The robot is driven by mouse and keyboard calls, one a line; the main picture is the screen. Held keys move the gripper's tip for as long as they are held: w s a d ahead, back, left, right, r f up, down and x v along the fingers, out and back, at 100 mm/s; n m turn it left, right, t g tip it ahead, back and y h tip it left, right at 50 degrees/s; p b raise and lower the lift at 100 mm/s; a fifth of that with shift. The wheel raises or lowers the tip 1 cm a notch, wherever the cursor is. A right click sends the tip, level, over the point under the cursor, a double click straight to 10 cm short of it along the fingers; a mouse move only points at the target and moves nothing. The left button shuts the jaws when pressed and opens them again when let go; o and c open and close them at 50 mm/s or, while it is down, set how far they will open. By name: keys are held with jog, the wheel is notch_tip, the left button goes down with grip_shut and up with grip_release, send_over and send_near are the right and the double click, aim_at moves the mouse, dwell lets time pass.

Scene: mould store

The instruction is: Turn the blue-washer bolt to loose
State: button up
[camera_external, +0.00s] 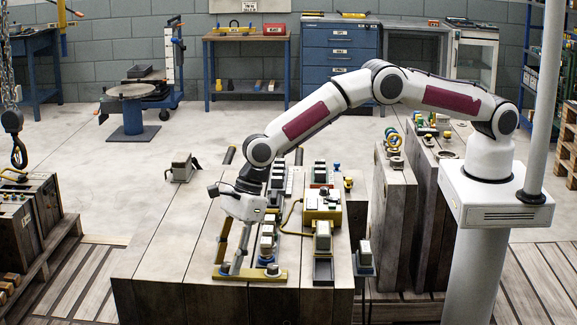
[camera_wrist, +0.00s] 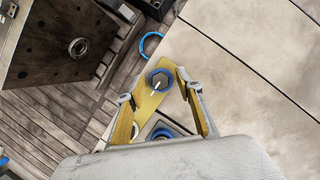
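The blue-washer bolt (camera_wrist: 160,80) shows in the wrist view as a grey hex head in a blue ring, with a pale line on it. It is on the end of a yellow bar (camera_wrist: 152,104). My gripper (camera_wrist: 156,87) is open, with one finger on each side of the bolt. I cannot tell whether the fingers touch it. In the external view my gripper (camera_external: 231,266) points down at the left end of the yellow bar (camera_external: 250,275), where a bolt is partly hidden by the fingers. Another blue-ringed part (camera_wrist: 163,133) shows between the fingers, nearer my palm.
A second bolt (camera_external: 273,269) stands on the right end of the bar. A blue ring (camera_wrist: 151,45) lies beyond the bolt in the wrist view.

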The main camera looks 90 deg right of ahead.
jog(key=shift+c, duration=0.4)
grip_shut()
jog(key=shift+f+n, duration=0.1)
jog(key=shift+n, duration=0.4)
jog(key=shift+w+d+n+g+y, duration=0.15)
jog(key=shift+n+g, duration=0.25)
jog(key=shift+n, duration=0.55)
jog(key=shift+a+n+g+y, duration=0.1)
jog(key=shift+n+g+y, duration=0.25)
jog(key=shift+n, duration=0.6)
